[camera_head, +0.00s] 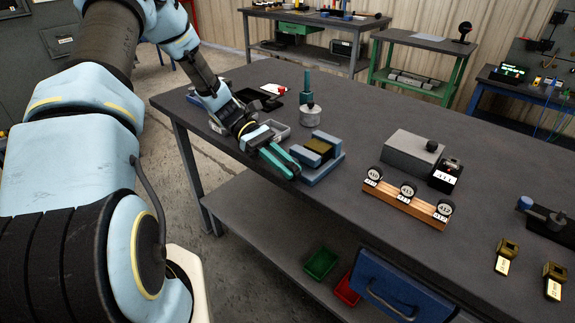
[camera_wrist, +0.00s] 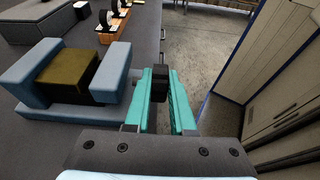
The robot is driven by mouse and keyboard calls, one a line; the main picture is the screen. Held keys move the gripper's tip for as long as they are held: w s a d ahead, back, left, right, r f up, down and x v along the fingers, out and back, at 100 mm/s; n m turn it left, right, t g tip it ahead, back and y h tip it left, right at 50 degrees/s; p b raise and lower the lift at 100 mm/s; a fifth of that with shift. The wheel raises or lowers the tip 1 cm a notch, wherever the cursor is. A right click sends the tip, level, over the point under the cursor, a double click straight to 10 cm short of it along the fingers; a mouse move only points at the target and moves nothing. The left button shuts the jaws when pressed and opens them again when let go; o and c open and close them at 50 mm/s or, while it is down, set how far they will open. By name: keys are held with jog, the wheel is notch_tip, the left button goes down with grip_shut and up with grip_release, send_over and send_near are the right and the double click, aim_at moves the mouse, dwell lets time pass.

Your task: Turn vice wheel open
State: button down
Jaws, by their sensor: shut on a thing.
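The vice (camera_head: 320,160) is blue-grey and stands near the left front edge of the dark workbench, with a brass-coloured block (camera_head: 319,146) between its jaws. The vice also shows at the left of the wrist view (camera_wrist: 111,72), with the block (camera_wrist: 68,75) in it. My gripper (camera_head: 285,160) has teal fingers and reaches the near side of the vice. In the wrist view my gripper (camera_wrist: 160,88) is shut on a small dark part (camera_wrist: 160,82), which appears to be the vice wheel.
A wooden rack (camera_head: 405,204) with several round dials stands right of the vice. A grey block (camera_head: 412,153) and a black labelled box (camera_head: 446,175) are behind it. A grey cylinder (camera_head: 310,116) stands behind the vice. Green (camera_head: 321,263) and red (camera_head: 347,289) bins sit below.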

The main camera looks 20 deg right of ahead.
jog(key=shift+w+f+g+h, duration=0.1)
jog(key=shift+f+g+h, duration=0.05)
jog(key=shift+g+h, duration=0.2)
jog(key=shift+g, duration=0.25)
jog(key=c, duration=0.8)
grip_release()
jog(key=shift+o, duration=0.2)
jog(key=b+v, duration=0.3)
jog(key=v, duration=0.7)
jog(key=shift+f+b, duration=0.1)
jog(key=shift+b, duration=0.2)
jog(key=shift+w+a+r, duration=0.2)
jog(key=shift+w+a, duration=0.1)
